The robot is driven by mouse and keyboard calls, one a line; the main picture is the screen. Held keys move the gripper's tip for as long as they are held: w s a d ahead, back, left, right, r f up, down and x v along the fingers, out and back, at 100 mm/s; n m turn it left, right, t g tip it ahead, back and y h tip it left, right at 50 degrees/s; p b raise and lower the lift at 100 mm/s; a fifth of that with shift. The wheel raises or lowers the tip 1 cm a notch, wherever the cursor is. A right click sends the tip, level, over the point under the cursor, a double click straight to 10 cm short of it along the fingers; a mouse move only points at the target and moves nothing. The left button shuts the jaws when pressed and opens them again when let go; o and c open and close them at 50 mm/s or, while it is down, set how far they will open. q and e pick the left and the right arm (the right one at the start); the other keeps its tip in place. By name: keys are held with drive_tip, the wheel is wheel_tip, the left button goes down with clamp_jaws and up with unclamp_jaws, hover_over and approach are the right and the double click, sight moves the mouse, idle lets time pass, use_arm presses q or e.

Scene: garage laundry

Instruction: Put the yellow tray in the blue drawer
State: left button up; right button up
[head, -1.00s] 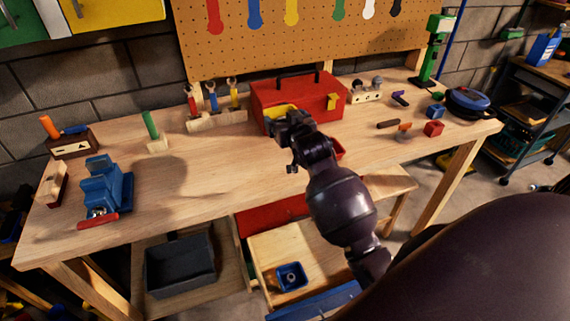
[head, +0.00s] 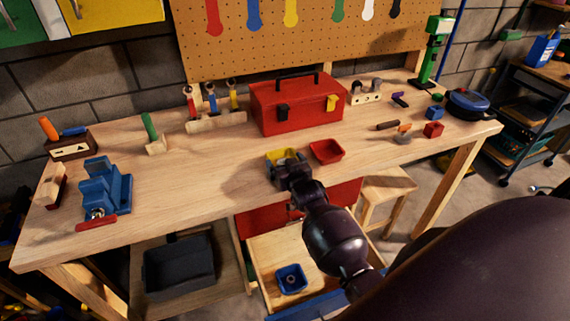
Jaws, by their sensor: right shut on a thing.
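My right gripper (head: 290,171) is shut on the yellow tray (head: 281,155), near the front edge of the workbench top. The gripper hides much of the tray, and I cannot tell whether the tray touches the bench. The blue drawer (head: 318,304) is pulled open below the bench. Its wooden inside shows, with a small blue tray (head: 291,278) in it holding a small round part. My arm covers part of the drawer's right side. My left gripper is not in view.
A red tray (head: 327,151) sits just right of the yellow one. A red toolbox (head: 297,105) stands behind. A blue vise (head: 104,187) is at the left, and a dark bin (head: 180,266) is on the lower shelf. A wooden stool (head: 388,190) stands right of the drawer.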

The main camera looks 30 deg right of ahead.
drive_tip(key=shift+f, duration=0.2)
drive_tip(key=shift+f, duration=0.2)
drive_tip(key=o, duration=0.6)
